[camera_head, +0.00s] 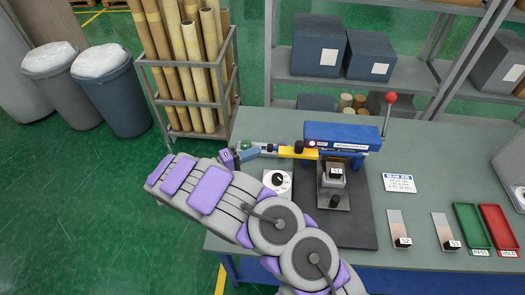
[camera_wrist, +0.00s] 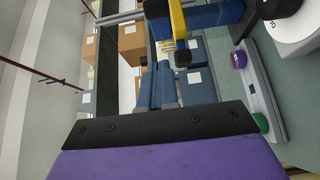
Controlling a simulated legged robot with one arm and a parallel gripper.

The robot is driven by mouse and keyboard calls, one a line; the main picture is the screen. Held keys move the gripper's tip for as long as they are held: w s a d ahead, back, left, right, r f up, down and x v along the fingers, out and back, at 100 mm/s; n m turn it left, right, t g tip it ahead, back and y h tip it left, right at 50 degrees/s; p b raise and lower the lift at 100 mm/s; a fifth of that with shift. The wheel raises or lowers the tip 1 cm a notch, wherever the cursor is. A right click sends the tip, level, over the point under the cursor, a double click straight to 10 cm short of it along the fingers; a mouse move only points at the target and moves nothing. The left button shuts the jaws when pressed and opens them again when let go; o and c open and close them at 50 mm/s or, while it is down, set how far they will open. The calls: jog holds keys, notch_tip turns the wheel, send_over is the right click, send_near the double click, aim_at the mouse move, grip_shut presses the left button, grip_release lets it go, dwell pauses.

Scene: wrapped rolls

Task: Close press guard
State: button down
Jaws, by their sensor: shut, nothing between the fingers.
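The blue press (camera_head: 342,135) stands on the green-grey bench, with a red-ball lever at its right. A yellow bar (camera_head: 286,151), which looks like the guard, sticks out left from the press and carries a black knob (camera_head: 298,147). The wrist view shows the yellow bar (camera_wrist: 177,22) with the black knob (camera_wrist: 182,58) at its near end. My gripper (camera_head: 259,153) is left of the bar's end, close to it; contact cannot be told. Its blue-grey fingers (camera_wrist: 163,66) are together and empty, left of the knob in the wrist view.
A white dial box (camera_head: 278,181) sits below the bar, left of the press base. A button panel (camera_wrist: 258,85) is near my gripper. Sample plates, a green tray (camera_head: 470,226) and a red tray (camera_head: 497,228) lie at right. A roll rack (camera_head: 190,75) stands behind left.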

aim_at(283, 152)
jog(key=x, duration=0.3)
jog(key=s+x, duration=0.1)
jog(key=x, duration=0.3)
jog(key=s+d+x, duration=0.1)
jog(key=x, duration=0.2)
jog(key=shift+d, duration=0.2)
jog(key=shift+s+d, duration=0.15)
jog(key=shift+d, duration=0.05)
jog(key=shift+a, duration=0.3)
jog(key=s+d+b, duration=0.3)
jog(key=d+b, duration=0.7)
jog(key=d, duration=0.5)
jog(key=shift+d, duration=0.3)
jog(key=shift+s+d, duration=0.1)
jog(key=shift+s, duration=0.05)
jog(key=p+v, duration=0.2)
jog(key=v, duration=1.5)
jog(key=shift+a, duration=0.45)
